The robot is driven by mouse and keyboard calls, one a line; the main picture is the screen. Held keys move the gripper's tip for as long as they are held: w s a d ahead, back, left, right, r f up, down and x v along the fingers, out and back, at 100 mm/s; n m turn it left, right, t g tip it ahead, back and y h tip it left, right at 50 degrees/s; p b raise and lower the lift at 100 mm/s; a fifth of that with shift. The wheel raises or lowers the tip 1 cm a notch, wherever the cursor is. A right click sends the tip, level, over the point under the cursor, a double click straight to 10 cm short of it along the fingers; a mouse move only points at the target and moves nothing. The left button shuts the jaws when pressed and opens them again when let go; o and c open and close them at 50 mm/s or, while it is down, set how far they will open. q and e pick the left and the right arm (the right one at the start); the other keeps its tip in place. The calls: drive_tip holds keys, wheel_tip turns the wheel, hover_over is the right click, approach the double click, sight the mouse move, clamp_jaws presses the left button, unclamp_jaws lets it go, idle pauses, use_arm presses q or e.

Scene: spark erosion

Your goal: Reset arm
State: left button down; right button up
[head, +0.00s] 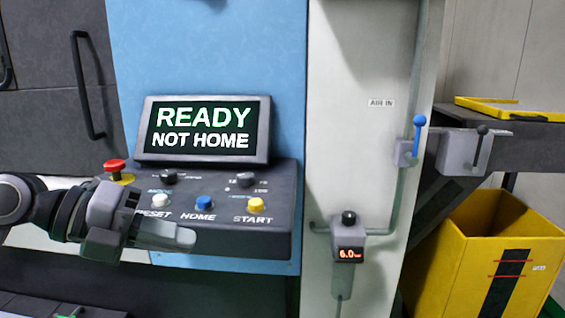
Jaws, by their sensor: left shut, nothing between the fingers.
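My left gripper (185,237) comes in from the left, its fingers shut and empty. Its fingertips are in front of the lower left part of the dark control panel (270,239), below the buttons. I cannot tell whether they touch the panel. The white RESET button (160,202) is just above the fingers, and part of its label is hidden. The blue HOME button (203,202) and the yellow START button (256,205) are to its right. The screen (207,129) reads "READY NOT HOME". My right gripper is not in view.
A red emergency button (115,167) stands at the panel's left. A gauge reading 6.0 (349,253) and a blue-handled valve (418,130) are on the pale column, marked AIR IN. A yellow bin (460,250) stands at the right, below a dark shelf with a lever (480,140).

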use_arm(q)
drive_tip(key=s+d+f+n+h, duration=0.1)
drive_tip(key=d+n+h, duration=0.1)
drive_tip(key=d+h, duration=0.35)
drive_tip(key=w+a+f+n+t+y+p, duration=0.1)
drive_tip(key=a+f+n+t+y, duration=0.35)
drive_tip(key=f+n+t, duration=0.55)
drive_tip(key=a+f+n+t+y+p, duration=0.1)
drive_tip(key=a+f+n+t+y, duration=0.3)
drive_tip(key=f+n, duration=0.7)
drive_tip(key=s+a+f+n+g+y, duration=0.2)
drive_tip(key=s+f+n+g+y, duration=0.5)
drive_tip(key=s+f, duration=0.8)
wheel_tip(320, 180, down, 2)
drive_tip(key=n, duration=0.2)
drive_tip(key=shift+s+a+f+n+p, duration=0.15)
drive_tip(key=shift+a+n+p, duration=0.15)
drive_tip(key=shift+n+p, duration=0.1)
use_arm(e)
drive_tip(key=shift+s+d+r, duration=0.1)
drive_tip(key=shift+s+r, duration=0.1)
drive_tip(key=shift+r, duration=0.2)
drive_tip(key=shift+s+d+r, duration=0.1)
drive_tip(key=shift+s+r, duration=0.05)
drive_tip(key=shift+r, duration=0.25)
